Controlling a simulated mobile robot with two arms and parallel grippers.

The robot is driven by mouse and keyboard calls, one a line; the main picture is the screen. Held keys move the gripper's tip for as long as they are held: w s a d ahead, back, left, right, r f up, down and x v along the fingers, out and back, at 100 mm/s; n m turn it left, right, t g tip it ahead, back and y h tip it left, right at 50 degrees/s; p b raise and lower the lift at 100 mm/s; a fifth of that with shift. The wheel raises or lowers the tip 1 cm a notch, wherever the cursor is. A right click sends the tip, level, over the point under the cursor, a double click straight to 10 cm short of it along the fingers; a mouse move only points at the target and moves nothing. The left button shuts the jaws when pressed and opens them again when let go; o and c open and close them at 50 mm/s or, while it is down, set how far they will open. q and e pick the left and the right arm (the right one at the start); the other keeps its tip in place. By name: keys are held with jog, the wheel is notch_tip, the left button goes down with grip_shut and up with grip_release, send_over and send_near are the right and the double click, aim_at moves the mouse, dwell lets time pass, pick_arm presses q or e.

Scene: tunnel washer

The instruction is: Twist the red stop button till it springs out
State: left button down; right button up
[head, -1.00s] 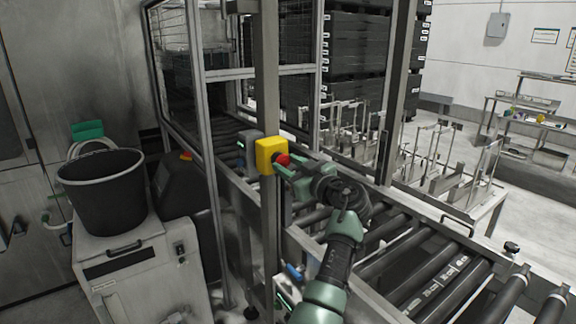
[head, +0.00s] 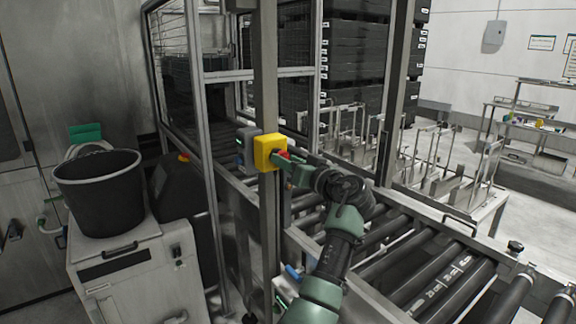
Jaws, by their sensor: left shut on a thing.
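The red stop button (head: 284,155) sticks out from the right side of a yellow box (head: 264,150) on a grey upright post. My left gripper (head: 286,162) reaches it from the right and is shut on it. The fingers hide most of the button, so only a little red shows above them. I cannot tell whether the button is pressed in or out. My right gripper is not in view.
The post (head: 268,220) stands beside a roller conveyor (head: 430,265) that runs under and right of my arm. A grey box (head: 236,148) sits behind the post. A black bucket (head: 100,195) stands on a white cabinet at left.

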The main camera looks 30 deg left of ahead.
pick_arm(q)
jog(key=shift+a+r+m, duration=0.1)
jog(key=shift+r+m, duration=0.05)
jog(key=shift+m, duration=0.25)
jog(key=shift+r, duration=0.1)
jog(key=c, duration=0.9)
grip_release()
jog(key=shift+o, duration=0.2)
jog(key=shift+w+a+f, duration=0.1)
jog(key=shift+a+f, duration=0.05)
jog(key=shift+f, duration=0.05)
jog(key=b+v, duration=0.3)
jog(key=v, duration=0.4)
jog(key=shift+d, duration=0.4)
